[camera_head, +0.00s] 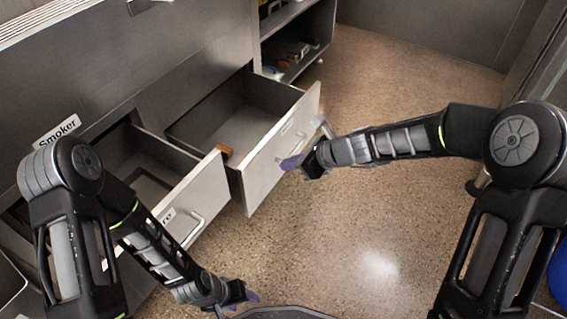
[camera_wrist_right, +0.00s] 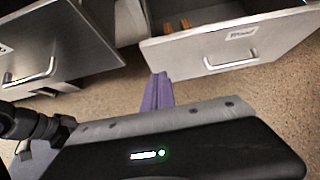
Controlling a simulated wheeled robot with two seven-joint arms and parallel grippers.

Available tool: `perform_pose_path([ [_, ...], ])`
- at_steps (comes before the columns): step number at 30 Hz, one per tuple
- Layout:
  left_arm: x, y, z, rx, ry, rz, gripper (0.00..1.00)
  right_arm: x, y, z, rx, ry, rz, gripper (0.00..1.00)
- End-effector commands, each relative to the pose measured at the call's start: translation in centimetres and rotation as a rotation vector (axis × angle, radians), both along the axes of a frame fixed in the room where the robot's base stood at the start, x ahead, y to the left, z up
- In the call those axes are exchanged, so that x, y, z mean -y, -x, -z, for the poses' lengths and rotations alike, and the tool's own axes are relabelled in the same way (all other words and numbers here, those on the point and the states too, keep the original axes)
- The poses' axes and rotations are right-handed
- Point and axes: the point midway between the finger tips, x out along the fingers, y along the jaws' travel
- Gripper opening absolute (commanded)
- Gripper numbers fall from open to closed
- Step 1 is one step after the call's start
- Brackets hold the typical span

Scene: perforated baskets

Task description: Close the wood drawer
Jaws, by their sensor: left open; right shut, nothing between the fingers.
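The wood drawer (camera_head: 265,172) is pulled out, its pale front facing my right arm. In the right wrist view its front (camera_wrist_right: 265,42) carries a "Wood" label (camera_wrist_right: 241,33) and a bar handle (camera_wrist_right: 230,64). Small brown blocks (camera_wrist_right: 169,27) lie inside; a brown block also shows at its near corner (camera_head: 223,152) in the head view. My right gripper (camera_head: 292,162) is shut and empty, its purple fingers (camera_wrist_right: 158,92) close to the drawer front; I cannot tell if they touch. My left gripper (camera_head: 240,302) is open and empty, low at the bottom of the head view.
A second open drawer (camera_head: 195,200) stands out left of the wood drawer, partly behind my left arm. A cabinet labelled "Smoker" (camera_head: 57,132) is at the left. An open shelf (camera_head: 290,50) stands beyond the drawers. The speckled floor (camera_head: 370,220) in front is clear.

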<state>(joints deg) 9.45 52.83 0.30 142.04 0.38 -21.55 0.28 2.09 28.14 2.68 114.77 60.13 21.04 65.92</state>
Motion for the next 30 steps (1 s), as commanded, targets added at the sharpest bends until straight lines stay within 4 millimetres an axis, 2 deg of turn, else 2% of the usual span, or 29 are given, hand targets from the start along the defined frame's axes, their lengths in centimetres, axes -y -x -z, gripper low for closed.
perform_pose_path([
  [1, 0.0, 0.0, 0.6, 0.001, 0.000, 0.000, 0.55, -0.5, -0.2, 0.9, -0.002, -0.002, -0.003, 0.00],
  [13, 0.1, -0.6, 4.1, 0.016, -0.003, -0.008, 0.55, -5.2, -3.4, 6.3, -0.001, -0.001, -0.004, 0.00],
  [18, 0.1, -0.7, 4.1, 0.018, -0.003, -0.009, 0.55, -7.4, -4.9, 5.8, 0.002, 0.000, -0.004, 0.00],
  [21, 0.1, -0.7, 4.1, 0.019, -0.003, -0.009, 0.55, -8.0, -5.4, 5.8, 0.000, 0.000, -0.003, 0.00],
  [30, 0.1, -0.7, 4.2, 0.019, -0.003, -0.009, 0.55, -8.4, -5.8, 5.7, -0.001, 0.000, -0.001, 0.00],
])
